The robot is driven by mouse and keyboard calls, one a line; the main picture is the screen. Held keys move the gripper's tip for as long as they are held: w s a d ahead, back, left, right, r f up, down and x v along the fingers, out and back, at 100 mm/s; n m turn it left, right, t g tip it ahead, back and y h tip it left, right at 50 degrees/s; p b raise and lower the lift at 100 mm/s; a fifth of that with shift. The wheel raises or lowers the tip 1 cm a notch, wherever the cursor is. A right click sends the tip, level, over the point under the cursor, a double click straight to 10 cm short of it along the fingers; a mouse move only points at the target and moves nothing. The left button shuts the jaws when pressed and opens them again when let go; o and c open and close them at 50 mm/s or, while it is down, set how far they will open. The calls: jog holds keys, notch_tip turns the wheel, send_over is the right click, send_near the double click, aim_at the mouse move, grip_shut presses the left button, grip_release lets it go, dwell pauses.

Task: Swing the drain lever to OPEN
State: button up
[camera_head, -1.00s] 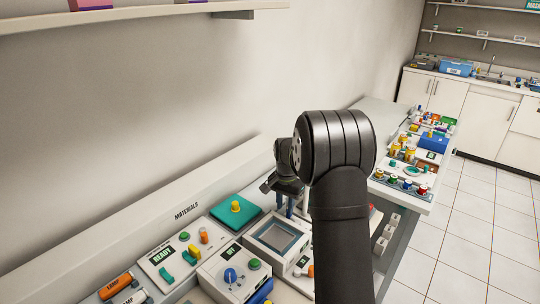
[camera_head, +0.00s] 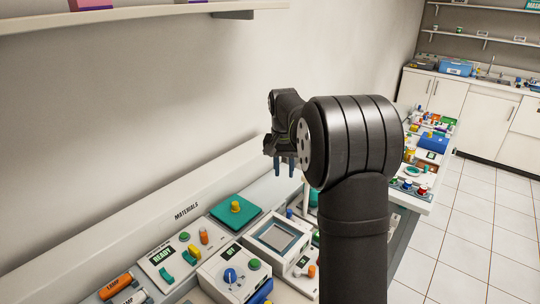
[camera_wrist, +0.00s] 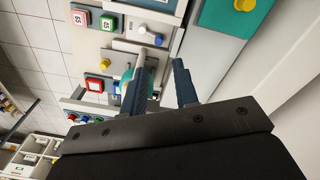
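My gripper (camera_head: 285,165) is raised above the bench beyond the square framed basin (camera_head: 252,232). In the wrist view my gripper (camera_wrist: 160,66) has its two blue-grey fingers apart with nothing between them. A teal piece (camera_wrist: 127,74) shows partly behind the left finger. I cannot tell which part is the drain lever, and I can read no OPEN mark. My arm hides part of the bench in the head view.
A teal pad with a yellow knob (camera_head: 235,208) lies beside the basin. Panels with READY (camera_head: 163,254) and a blue dial (camera_head: 230,275) stand nearer. The wall runs along the left. A crowded tray table (camera_head: 412,195) stands at right.

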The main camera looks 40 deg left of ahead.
jog(key=s+d+r+n+t, duration=0.1)
jog(key=s+r+n+t, duration=0.2)
jog(key=n, duration=2.2)
jog(key=s+r, duration=0.5)
jog(key=shift+r+n, duration=0.3)
jog(key=shift+r, duration=0.1)
jog(key=shift+d, duration=0.1)
jog(key=m+y, duration=0.2)
jog(key=m, duration=2.3)
send_near(290, 210)
jog(key=shift+t, duration=0.3)
jog(key=x, duration=0.8)
jog(key=shift+s+f, duration=0.2)
jog(key=shift+f, duration=0.1)
